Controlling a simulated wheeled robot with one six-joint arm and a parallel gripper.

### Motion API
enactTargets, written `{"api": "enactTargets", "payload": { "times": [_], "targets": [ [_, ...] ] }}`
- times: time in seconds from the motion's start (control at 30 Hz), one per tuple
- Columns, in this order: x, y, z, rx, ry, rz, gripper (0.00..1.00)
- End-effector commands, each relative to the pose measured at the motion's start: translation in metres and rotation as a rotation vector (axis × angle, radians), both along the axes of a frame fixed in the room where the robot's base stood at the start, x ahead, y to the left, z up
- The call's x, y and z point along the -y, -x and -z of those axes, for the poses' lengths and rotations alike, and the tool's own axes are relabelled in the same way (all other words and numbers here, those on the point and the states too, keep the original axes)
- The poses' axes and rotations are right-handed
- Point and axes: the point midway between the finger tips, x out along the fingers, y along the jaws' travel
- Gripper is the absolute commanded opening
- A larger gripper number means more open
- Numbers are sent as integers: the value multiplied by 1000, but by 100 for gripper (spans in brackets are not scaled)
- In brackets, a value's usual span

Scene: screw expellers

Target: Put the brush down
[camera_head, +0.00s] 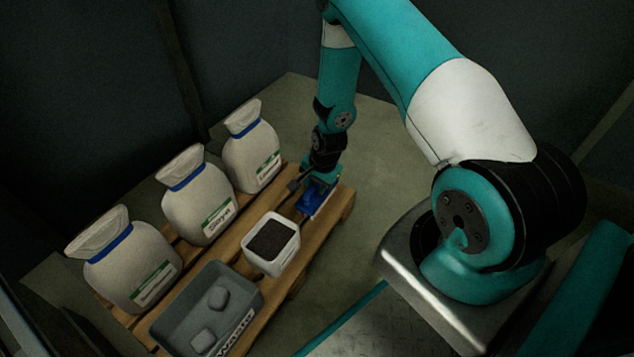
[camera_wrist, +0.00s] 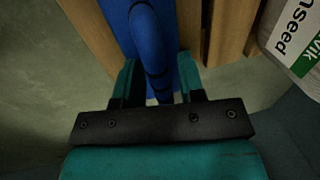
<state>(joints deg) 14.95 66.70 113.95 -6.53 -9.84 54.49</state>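The blue brush (camera_head: 313,201) is at the far right end of the wooden pallet (camera_head: 345,204), low over its slats; I cannot tell whether it rests on them. My gripper (camera_head: 318,181) is directly above it, pointing down. In the wrist view, the brush's curved blue handle (camera_wrist: 151,50) runs between the two teal fingers of my gripper (camera_wrist: 160,75), which appear closed on it. The wide blue body of the brush shows below the handle. The fingertips' contact is dark and partly hidden.
Three white sacks (camera_head: 199,200) stand along the pallet's back side. A white tub of dark material (camera_head: 285,259) stands left of the brush. A grey bin with pale blocks (camera_head: 166,327) is at the front left. Dark walls enclose the area.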

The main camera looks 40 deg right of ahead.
Motion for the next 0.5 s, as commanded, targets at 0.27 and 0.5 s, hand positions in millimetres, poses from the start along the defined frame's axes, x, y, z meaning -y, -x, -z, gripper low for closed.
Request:
{"api": "enactTargets", "payload": {
  "times": [0.27,0.5],
  "targets": [
    [0,0,-1,0,0,0,44],
    [2,3,-30,1,1,0,44]
  ]
}}
